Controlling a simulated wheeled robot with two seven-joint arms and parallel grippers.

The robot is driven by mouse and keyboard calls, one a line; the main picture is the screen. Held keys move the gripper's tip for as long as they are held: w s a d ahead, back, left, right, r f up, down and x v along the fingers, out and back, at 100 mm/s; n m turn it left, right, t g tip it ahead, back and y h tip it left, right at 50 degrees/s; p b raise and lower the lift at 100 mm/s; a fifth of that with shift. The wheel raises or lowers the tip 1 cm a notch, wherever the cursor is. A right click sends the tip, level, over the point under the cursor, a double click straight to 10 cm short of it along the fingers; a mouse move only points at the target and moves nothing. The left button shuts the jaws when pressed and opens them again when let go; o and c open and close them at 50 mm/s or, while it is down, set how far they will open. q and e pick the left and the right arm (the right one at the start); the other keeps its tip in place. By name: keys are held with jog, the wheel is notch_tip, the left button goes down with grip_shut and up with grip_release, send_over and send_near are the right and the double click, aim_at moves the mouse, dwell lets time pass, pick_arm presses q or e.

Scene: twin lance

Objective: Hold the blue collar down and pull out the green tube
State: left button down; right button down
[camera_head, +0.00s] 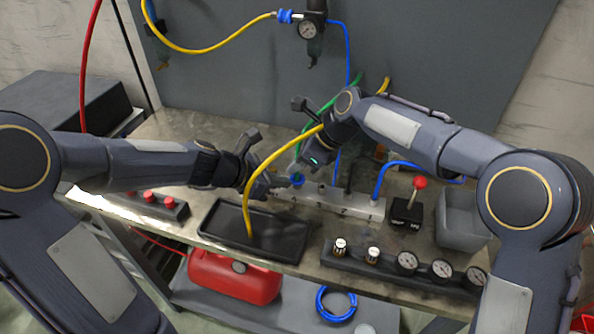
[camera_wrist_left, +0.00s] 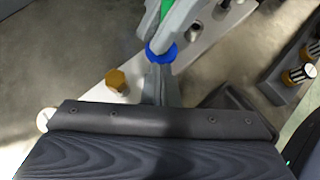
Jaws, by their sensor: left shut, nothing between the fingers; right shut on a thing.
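The blue collar (camera_head: 298,178) sits at the left end of a pale manifold block (camera_head: 340,204); it shows as a blue ring (camera_wrist_left: 161,52) in the left wrist view. The green tube (camera_head: 328,105) arcs behind my right gripper; a short green piece (camera_wrist_left: 167,8) shows above the collar. My right gripper (camera_head: 297,168) is shut on the green tube just above the collar, its fingers also in the left wrist view (camera_wrist_left: 172,32). My left gripper (camera_head: 284,181) is shut and empty, its fingertips (camera_wrist_left: 160,68) at the collar's near side. Whether they press it is unclear.
A yellow tube (camera_head: 262,165) loops in front of my left gripper to a black tray (camera_head: 215,222). A blue tube (camera_head: 384,172), a red-knobbed lever (camera_head: 420,182) and a grey bin (camera_head: 460,222) stand right. A gauge panel (camera_head: 390,268) lies in front.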

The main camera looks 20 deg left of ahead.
jog(key=shift+r, duration=0.55)
dwell(0.4)
jog(key=shift+r, duration=2.35)
pick_arm(q)
notch_tip(320, 180, up, 5)
jog(key=s+a, duration=0.2)
jog(key=a, duration=0.1)
jog(key=shift+s, duration=0.3)
jog(key=shift+r, duration=0.1)
jog(key=shift+s+d, duration=0.1)
pick_arm(e)
jog(key=shift+s+f, duration=0.1)
